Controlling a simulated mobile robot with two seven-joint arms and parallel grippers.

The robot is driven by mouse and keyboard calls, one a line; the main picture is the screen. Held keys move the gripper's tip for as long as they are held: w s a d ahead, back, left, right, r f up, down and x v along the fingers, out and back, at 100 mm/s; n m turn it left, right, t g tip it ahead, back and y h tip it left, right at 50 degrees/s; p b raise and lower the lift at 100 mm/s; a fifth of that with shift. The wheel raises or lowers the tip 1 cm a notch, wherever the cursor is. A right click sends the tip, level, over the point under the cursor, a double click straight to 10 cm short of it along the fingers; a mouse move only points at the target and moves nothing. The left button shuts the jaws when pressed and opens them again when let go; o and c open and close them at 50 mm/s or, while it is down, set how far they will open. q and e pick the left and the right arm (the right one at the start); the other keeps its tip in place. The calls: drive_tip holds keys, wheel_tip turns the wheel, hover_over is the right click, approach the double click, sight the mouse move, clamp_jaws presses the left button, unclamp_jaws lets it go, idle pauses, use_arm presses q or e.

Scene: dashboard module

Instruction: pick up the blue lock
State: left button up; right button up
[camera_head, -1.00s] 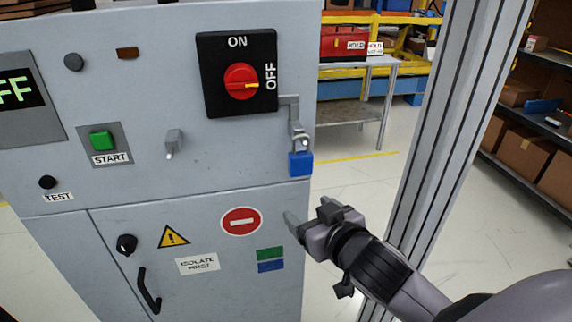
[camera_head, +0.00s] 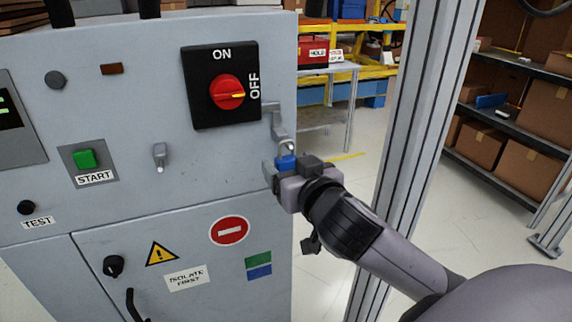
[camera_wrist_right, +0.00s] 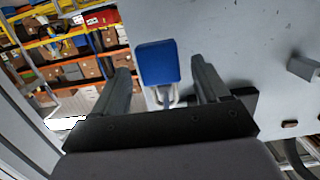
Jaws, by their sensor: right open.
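The blue lock (camera_head: 287,162) hangs by its shackle from a grey hasp (camera_head: 279,124) below the red rotary switch on the cabinet's right side. In the head view its lower part is hidden behind my right gripper (camera_head: 284,170). In the right wrist view the blue lock (camera_wrist_right: 158,63) shows between and slightly beyond the two open fingers of the right gripper (camera_wrist_right: 160,75), with a gap on both sides. The right gripper is open and holds nothing. My left gripper is not in view.
The red switch (camera_head: 227,92) sits on a black plate with its pointer toward OFF. A small grey peg (camera_head: 160,157) sticks out of the cabinet face (camera_head: 130,200) left of the lock.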

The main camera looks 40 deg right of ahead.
sight(283, 158)
drive_tip(key=shift+x, duration=1.9)
drive_tip(key=c, duration=1.1)
drive_tip(key=shift+r+p, duration=0.1)
drive_tip(key=shift+p, duration=0.25)
